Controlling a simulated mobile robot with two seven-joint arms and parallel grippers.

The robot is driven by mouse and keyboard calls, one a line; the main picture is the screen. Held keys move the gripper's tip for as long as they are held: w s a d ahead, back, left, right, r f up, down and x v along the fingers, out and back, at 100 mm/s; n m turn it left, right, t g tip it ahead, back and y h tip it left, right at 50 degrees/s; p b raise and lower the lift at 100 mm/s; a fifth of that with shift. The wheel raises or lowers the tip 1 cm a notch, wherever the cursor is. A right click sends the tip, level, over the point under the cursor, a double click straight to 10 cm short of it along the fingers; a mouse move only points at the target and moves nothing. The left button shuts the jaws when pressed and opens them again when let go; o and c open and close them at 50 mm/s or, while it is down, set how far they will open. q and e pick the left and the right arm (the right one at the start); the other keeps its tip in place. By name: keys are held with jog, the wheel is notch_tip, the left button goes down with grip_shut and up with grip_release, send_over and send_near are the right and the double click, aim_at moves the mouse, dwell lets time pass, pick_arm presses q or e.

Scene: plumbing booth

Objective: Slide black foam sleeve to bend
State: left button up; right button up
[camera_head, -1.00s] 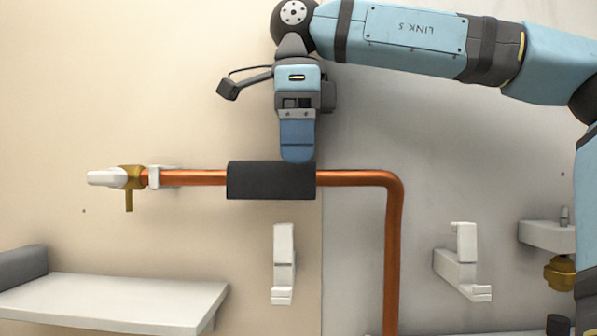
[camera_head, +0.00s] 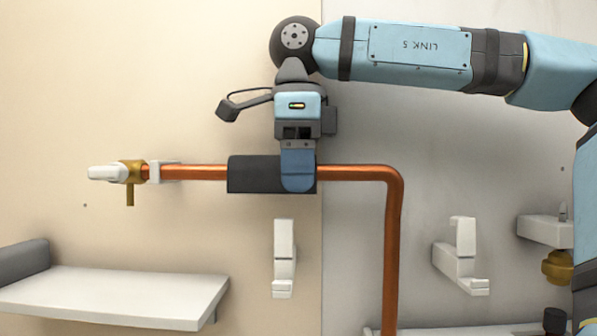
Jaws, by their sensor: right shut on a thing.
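The black foam sleeve (camera_head: 255,174) sits around the horizontal run of the copper pipe (camera_head: 350,173). Bare pipe shows on both sides of it. The pipe's bend (camera_head: 395,177) is to the right, apart from the sleeve, and the pipe runs down from there. My right gripper (camera_head: 298,184) comes from above and is shut on the sleeve near its right end. Its blue finger covers part of the sleeve's front; the other finger is hidden. My left gripper is not in view.
A brass valve with a white handle (camera_head: 108,173) and a pipe clip (camera_head: 156,172) are at the pipe's left end. White brackets (camera_head: 284,258) (camera_head: 462,256) are on the wall below. A white shelf (camera_head: 120,295) is at lower left, with a grey roll (camera_head: 22,260) on it.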

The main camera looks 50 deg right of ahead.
aim_at(358, 169)
jog(key=shift+d, duration=0.1)
jog(key=shift+s+d+r, duration=0.1)
jog(key=shift+s+d, duration=1.05)
jog(key=shift+s, duration=0.3)
jog(key=shift+s+d+r, duration=0.1)
jog(key=shift+s+d, duration=1.05)
jog(key=shift+s, duration=0.3)
jog(key=o, duration=1)
jog(key=shift+o, duration=0.2)
notch_tip(358, 169, up, 14)
jog(key=shift+f, duration=0.15)
